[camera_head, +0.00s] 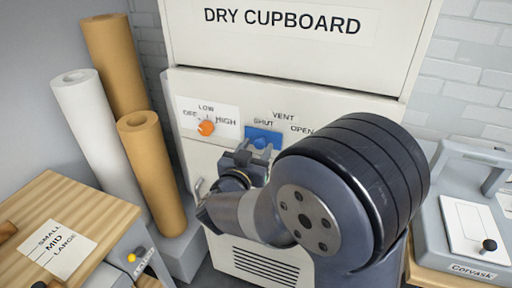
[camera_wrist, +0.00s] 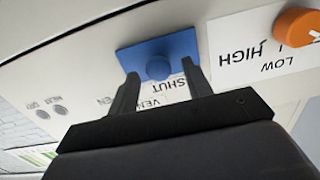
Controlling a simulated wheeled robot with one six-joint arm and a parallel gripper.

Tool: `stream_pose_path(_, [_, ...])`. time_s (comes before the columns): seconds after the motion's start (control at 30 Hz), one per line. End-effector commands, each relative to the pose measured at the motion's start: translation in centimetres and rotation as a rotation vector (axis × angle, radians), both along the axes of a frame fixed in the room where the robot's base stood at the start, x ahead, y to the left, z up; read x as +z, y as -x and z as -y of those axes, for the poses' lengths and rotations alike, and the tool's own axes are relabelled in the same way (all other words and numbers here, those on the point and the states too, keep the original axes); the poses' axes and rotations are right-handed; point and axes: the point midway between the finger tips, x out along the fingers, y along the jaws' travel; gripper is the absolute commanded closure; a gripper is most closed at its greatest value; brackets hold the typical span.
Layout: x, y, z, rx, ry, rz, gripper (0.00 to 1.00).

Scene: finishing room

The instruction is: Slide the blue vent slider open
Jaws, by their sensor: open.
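The blue vent slider (camera_head: 262,137) is on the front of the dry cupboard, by the word SHUT. The word OPEN is printed to its right in the head view. In the wrist view, which shows the labels upside down, the slider is a blue plate (camera_wrist: 184,45) with a round blue knob (camera_wrist: 158,67). My gripper (camera_head: 250,153) is open in front of the slider. In the wrist view its two fingers (camera_wrist: 160,72) lie either side of the knob, with gaps visible. I cannot tell whether the fingertips reach past the knob. My arm hides part of the panel.
An orange dial (camera_head: 206,128) marked LOW and HIGH is left of the slider. Brown and white rolls (camera_head: 92,125) stand at the left, behind a wooden bench (camera_head: 75,205). A grey machine (camera_head: 462,215) stands at the right.

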Motion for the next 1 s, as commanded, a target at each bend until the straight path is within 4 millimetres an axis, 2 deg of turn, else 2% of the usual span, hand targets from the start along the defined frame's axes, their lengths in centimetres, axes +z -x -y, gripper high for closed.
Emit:
stream_pose_path(0.33, [-0.02, -0.37, 0.16, 0.000, 0.000, 0.000, 0.53])
stream_pose_path(0.9, [-0.02, -0.34, 0.14, 0.000, 0.000, 0.000, 0.99])
stream_pose_path(1.0, [-0.02, -0.34, 0.14, 0.000, 0.000, 0.000, 1.00])
